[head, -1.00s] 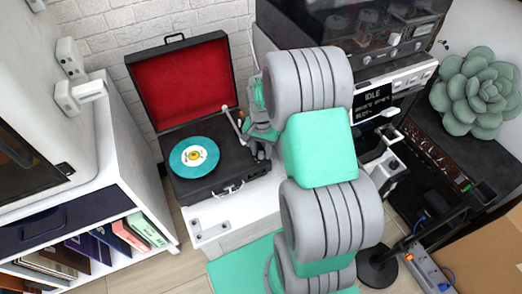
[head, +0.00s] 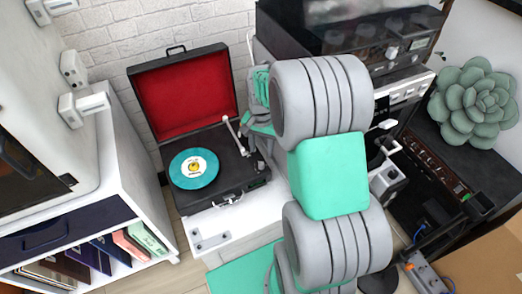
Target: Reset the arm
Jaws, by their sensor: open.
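The record player (head: 222,187) is an open black suitcase with a red-lined lid (head: 185,92) standing up behind it. A teal record (head: 194,168) with a pale label lies on its platter. The pale tonearm (head: 235,137) lies to the right of the record, clear of its edge. My gripper (head: 259,126) is at the player's right edge, beside the tonearm and apart from it as far as I can see. It is open, and I see nothing held. My own arm links hide part of it.
A white shelf unit (head: 135,185) with records stands at the left. Dark audio gear (head: 350,40) is behind my arm. A succulent (head: 475,103) sits on a dark surface at the right. The white stand top (head: 225,228) in front of the player is bare.

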